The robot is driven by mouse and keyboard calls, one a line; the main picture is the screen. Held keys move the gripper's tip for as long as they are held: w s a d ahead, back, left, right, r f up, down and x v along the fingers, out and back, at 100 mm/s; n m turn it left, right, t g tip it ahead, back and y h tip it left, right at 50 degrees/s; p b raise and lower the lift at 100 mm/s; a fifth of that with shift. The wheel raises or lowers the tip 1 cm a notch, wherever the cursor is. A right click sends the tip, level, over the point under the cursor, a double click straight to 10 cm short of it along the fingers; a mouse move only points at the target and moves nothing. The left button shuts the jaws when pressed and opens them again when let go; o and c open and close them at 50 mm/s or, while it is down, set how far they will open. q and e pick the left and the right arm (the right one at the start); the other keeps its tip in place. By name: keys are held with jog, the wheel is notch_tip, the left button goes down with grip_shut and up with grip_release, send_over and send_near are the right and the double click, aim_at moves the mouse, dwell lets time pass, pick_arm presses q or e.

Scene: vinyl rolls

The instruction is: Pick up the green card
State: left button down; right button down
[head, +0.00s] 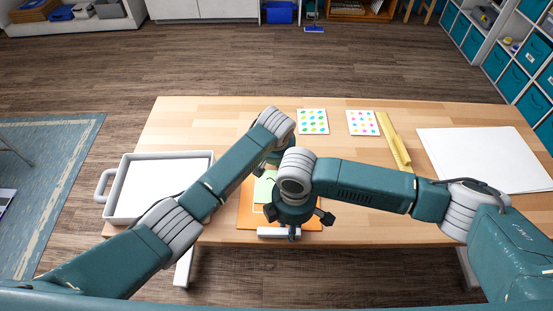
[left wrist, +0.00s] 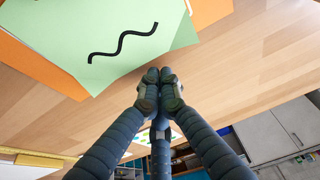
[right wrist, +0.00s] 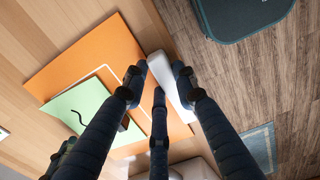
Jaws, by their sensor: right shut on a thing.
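The green card (head: 264,188) lies on the orange sheet (head: 246,215) near the table's front edge, partly hidden by my arms. It has a black wavy line in the left wrist view (left wrist: 105,45) and also shows in the right wrist view (right wrist: 88,108). My left gripper (left wrist: 160,76) has its fingertips together with nothing visible between them, just beside the card's edge; my right arm hides it in the head view. My right gripper (right wrist: 158,74) is shut on a white block (head: 278,232) at the sheet's front edge.
A white tray (head: 112,207) with a handle stands at the left. Two dotted cards (head: 313,122) (head: 362,123), a yellow bar (head: 393,142) and a large white sheet (head: 487,158) lie across the back and right. My two arms are close together over the orange sheet.

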aim_at(276, 178)
pick_arm(q)
jog(key=shift+s, duration=2.75)
jog(key=shift+w, duration=0.1)
